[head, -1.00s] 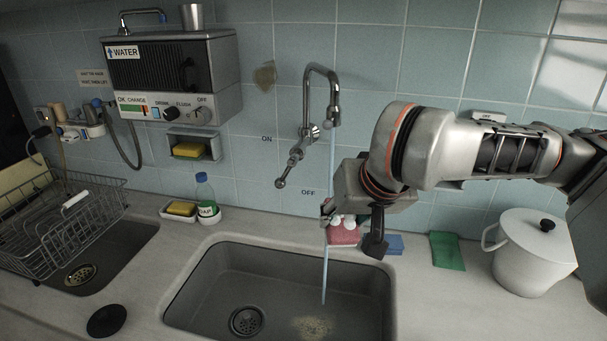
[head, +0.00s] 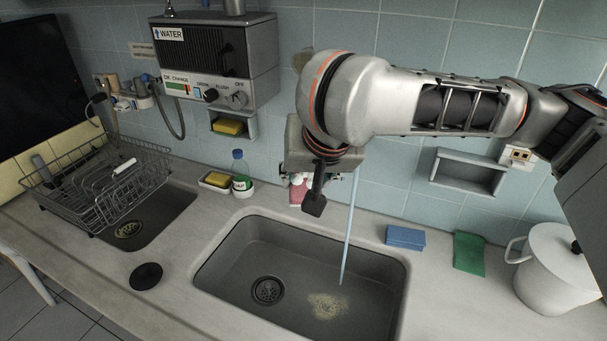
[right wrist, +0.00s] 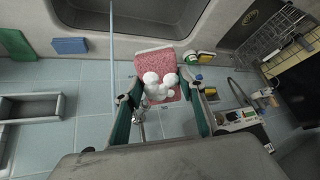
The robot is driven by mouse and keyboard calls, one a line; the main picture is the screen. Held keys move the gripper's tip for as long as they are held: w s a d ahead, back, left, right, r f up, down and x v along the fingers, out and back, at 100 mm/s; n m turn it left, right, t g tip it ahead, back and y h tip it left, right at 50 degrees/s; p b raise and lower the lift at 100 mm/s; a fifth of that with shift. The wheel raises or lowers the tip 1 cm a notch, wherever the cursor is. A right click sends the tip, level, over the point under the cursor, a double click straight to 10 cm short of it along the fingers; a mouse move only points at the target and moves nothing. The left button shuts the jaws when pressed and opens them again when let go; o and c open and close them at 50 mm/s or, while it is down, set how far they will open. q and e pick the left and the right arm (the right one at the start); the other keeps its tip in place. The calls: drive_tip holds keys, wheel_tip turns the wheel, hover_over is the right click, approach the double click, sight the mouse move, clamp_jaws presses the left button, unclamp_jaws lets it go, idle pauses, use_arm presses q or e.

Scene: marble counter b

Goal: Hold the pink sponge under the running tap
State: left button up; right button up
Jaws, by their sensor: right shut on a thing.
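The pink sponge (head: 297,195) carries a clump of white foam; it also shows in the right wrist view (right wrist: 152,63). My right gripper (head: 302,180) is shut on it above the sink's back edge, its two fingers on either side of the sponge in the wrist view (right wrist: 162,98). The water stream (head: 347,240) runs down into the sink (head: 240,232). In the head view the sponge is left of the stream with a gap between them. The tap itself is hidden behind my right arm in the head view. My left gripper is not in view.
A wire rack (head: 105,180) is at left.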

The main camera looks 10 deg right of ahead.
drive_tip(key=w+d+f, duration=0.2)
drive_tip(key=w+d, duration=0.4)
drive_tip(key=d, duration=0.5)
drive_tip(key=shift+w+f, duration=0.25)
drive_tip(key=shift+w, duration=0.05)
drive_tip(key=shift+d, duration=0.1)
drive_tip(key=shift+s+d, duration=0.1)
idle(0.7)
drive_tip(key=shift+s+d, duration=0.2)
drive_tip(key=shift+s, duration=0.2)
drive_tip(key=shift+w+a, duration=0.1)
drive_tip(key=shift+w, duration=0.05)
drive_tip(key=shift+w+a, duration=0.25)
drive_tip(key=shift+w, duration=0.15)
drive_tip(key=s+a, duration=0.4)
drive_tip(key=a, duration=0.2)
drive_tip(key=shift+a, duration=0.4)
idle(0.6)
